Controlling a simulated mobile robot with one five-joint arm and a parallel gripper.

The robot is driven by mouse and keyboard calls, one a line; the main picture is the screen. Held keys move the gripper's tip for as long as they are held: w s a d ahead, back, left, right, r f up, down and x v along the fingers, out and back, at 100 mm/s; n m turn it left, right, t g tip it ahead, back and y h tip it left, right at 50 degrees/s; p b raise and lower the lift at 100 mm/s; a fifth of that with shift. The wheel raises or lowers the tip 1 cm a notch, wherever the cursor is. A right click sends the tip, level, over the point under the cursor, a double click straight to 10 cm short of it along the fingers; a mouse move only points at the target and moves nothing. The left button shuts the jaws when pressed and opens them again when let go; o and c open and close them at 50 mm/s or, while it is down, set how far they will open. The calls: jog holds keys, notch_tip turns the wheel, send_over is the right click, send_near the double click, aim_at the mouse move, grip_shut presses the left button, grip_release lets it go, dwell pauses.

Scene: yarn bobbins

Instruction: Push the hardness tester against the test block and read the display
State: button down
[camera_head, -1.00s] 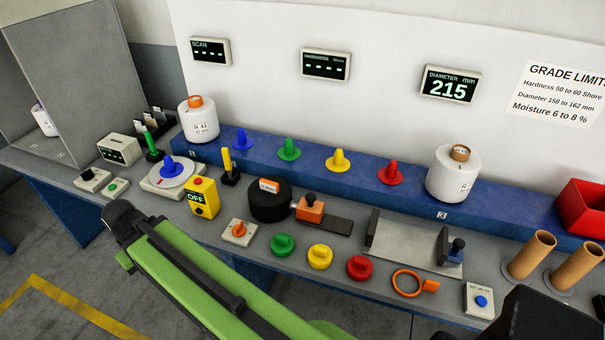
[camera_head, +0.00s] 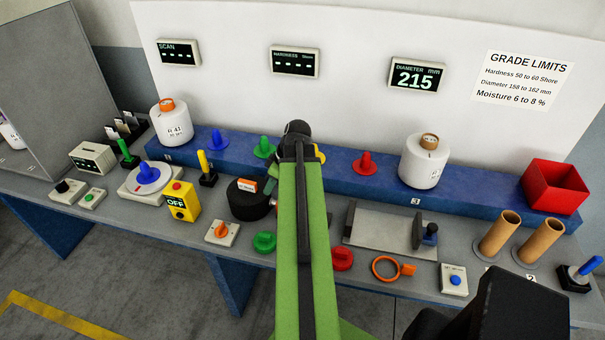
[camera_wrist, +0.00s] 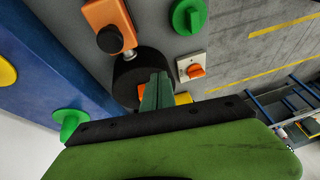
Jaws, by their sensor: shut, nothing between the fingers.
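The hardness tester (camera_wrist: 107,22) is an orange block with a black knob and a silver tip, in the wrist view at upper left. Its tip points at the black round test block (camera_wrist: 130,78); I cannot tell whether they touch. In the head view the test block (camera_head: 245,206) stands left of my arm, which hides the tester. My gripper (camera_wrist: 158,80) is shut and empty, its green fingers over part of the test block in the wrist view. The hardness display (camera_head: 295,62) on the wall shows only dashes.
A green knob (camera_head: 264,242) and an orange switch (camera_head: 221,231) stand near the test block. The blue ledge (camera_head: 325,172) behind carries coloured cones and white bobbins. A metal gauge (camera_head: 385,232) lies to the right. The diameter display (camera_head: 416,76) reads 215 mm.

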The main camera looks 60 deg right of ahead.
jog(key=s+d+r+t, duration=0.1)
jog(key=s+d+r, duration=0.1)
jog(key=s+d, duration=0.6)
jog(key=shift+n+h, duration=0.3)
jog(key=shift+h, duration=0.1)
notch_tip(320, 180, down, 10)
jog(key=b, duration=0.8)
jog(key=shift+a+r+b, duration=0.15)
jog(key=shift+r+b, duration=0.1)
jog(key=shift+b, duration=0.15)
jog(key=shift+r, duration=0.15)
jog(key=shift+w, duration=0.15)
jog(key=shift+w+a, duration=0.2)
jog(key=shift+w, duration=0.35)
jog(key=shift+w, duration=0.1)
